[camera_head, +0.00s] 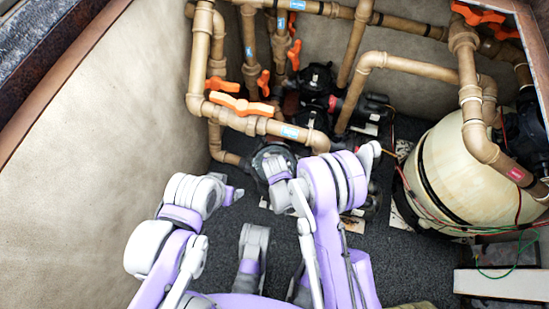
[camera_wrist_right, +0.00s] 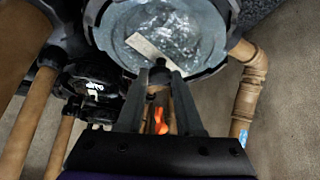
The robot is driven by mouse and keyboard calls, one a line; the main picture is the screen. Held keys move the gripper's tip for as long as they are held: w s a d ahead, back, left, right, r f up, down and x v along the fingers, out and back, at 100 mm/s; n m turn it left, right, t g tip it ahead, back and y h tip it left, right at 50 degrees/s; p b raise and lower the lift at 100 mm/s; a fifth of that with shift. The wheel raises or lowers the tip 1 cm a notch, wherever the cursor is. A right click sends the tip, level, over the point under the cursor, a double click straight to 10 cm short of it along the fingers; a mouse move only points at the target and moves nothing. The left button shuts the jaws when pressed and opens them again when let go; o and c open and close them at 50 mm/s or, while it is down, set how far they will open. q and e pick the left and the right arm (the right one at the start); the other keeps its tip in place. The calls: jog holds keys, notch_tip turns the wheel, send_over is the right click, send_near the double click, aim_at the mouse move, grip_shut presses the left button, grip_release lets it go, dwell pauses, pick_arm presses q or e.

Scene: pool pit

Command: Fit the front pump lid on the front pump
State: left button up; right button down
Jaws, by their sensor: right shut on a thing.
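The front pump lid (camera_wrist_right: 175,30) is a round, clear disc with a grey rim and a pale strip across it, at the top of the right wrist view. My right gripper (camera_wrist_right: 160,72) is shut on a small dark part at the lid's near edge. In the head view the lid (camera_head: 270,150) shows as a dark round shape, partly covered by my right gripper (camera_head: 276,172). The front pump is mostly hidden here; I cannot tell whether the lid touches it. My left gripper (camera_head: 231,195) is to the left, apart from the lid, its fingers unclear.
Tan pipes with an orange valve handle (camera_head: 240,106) run just behind the lid. Another black pump (camera_head: 316,78) stands farther back. A large cream tank (camera_head: 470,170) stands at the right. The bare wall (camera_head: 110,120) is at the left. Dark floor shows between my arms.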

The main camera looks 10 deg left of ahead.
jog(key=shift+f, duration=0.1)
dwell(0.7)
jog(key=shift+c, duration=2.4)
grip_release()
jog(key=shift+r+p, duration=0.45)
jog(key=shift+r, duration=0.25)
jog(key=shift+r, duration=0.2)
jog(key=shift+r+p, duration=0.4)
jog(key=shift+r, duration=0.15)
jog(key=shift+r, duration=0.1)
jog(key=shift+r+p, duration=0.4)
jog(key=shift+r, duration=0.15)
